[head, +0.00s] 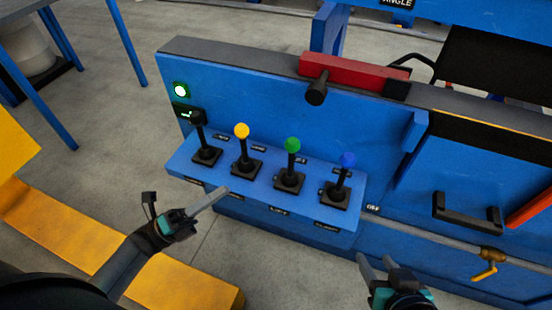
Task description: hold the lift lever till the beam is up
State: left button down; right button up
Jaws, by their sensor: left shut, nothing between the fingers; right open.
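The lift lever (291,160) has a green knob on a black stem and base, third from the left in a row on a blue control shelf. A LIFT label (280,211) is on the shelf front below it. My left gripper (224,192) is shut and empty, its tip in front of the shelf, left of the lift lever and apart from it. My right gripper (375,260) is open and empty, below and right of the shelf. A blue beam (460,22) with an ANGLE label crosses the top right; I cannot tell whether it is the lifted beam.
A black lever (199,135) and a yellow-knobbed lever (242,145) stand left of the lift lever, a blue-knobbed lever (345,175) right of it. A black handle (467,213) and brass valve (488,257) are at right. Yellow rail (100,245) lies at lower left.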

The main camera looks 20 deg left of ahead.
aim_at(291, 163)
pick_arm(q)
jog(key=shift+r, duration=0.1)
pick_arm(e)
jog(key=shift+r, duration=0.1)
pick_arm(q)
jog(key=x, duration=0.7)
jog(key=shift+w+d+r, duration=0.15)
jog(key=shift+d+r, duration=0.1)
jog(key=shift+d, duration=0.05)
jog(key=shift+x, duration=3.1)
pick_arm(e)
jog(key=shift+w+a, duration=0.1)
jog(key=shift+a, duration=0.05)
